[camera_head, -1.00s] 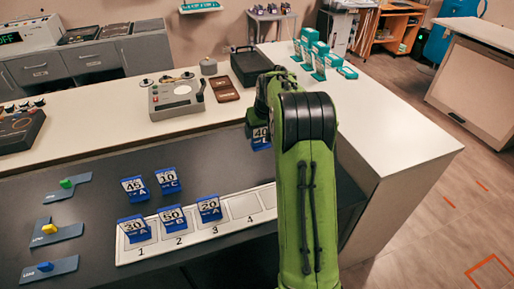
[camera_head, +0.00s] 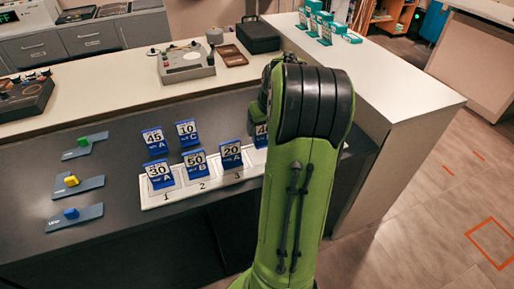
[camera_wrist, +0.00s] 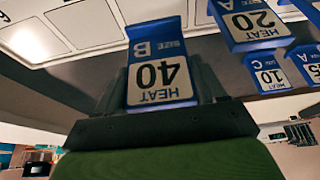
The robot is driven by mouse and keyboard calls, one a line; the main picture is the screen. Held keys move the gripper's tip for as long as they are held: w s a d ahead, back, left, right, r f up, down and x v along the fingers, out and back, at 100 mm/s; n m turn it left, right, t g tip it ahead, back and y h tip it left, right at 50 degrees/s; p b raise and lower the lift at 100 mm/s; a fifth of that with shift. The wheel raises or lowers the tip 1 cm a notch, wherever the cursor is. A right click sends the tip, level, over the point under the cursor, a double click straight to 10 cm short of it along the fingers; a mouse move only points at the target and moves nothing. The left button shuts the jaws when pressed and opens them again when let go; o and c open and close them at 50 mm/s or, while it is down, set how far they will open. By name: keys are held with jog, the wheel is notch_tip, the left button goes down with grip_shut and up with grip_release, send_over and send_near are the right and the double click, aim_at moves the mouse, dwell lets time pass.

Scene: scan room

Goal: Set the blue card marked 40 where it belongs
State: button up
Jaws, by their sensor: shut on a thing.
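The blue card marked HEAT 40, size B (camera_wrist: 160,78), is between the fingers of my gripper (camera_wrist: 158,92) in the wrist view, where its print appears upside down. In the head view, only a sliver of the card (camera_head: 261,130) shows left of my arm. The white numbered tray (camera_head: 150,200) has 30 A (camera_head: 160,175) at place 1, 50 B (camera_head: 195,165) at place 2 and 20 A (camera_head: 231,154) at place 3. My arm hides the tray's right part. Outlined bare places of the tray (camera_wrist: 85,22) show in the wrist view. The held card looks close to the tray; contact cannot be told.
Cards 45 A (camera_head: 155,140) and 10 C (camera_head: 187,133) stand on the dark counter behind the tray. Three grey plates with a green (camera_head: 83,142), a yellow (camera_head: 71,181) and a blue piece (camera_head: 71,213) lie at left. A grey device (camera_head: 187,64) stands on the white counter.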

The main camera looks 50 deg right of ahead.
aim_at(263, 138)
notch_tip(263, 138, down, 5)
jog(key=shift+a+r+b, duration=0.1)
jog(key=shift+r+b, duration=0.05)
jog(key=shift+b, duration=0.65)
jog(key=o, duration=1.1)
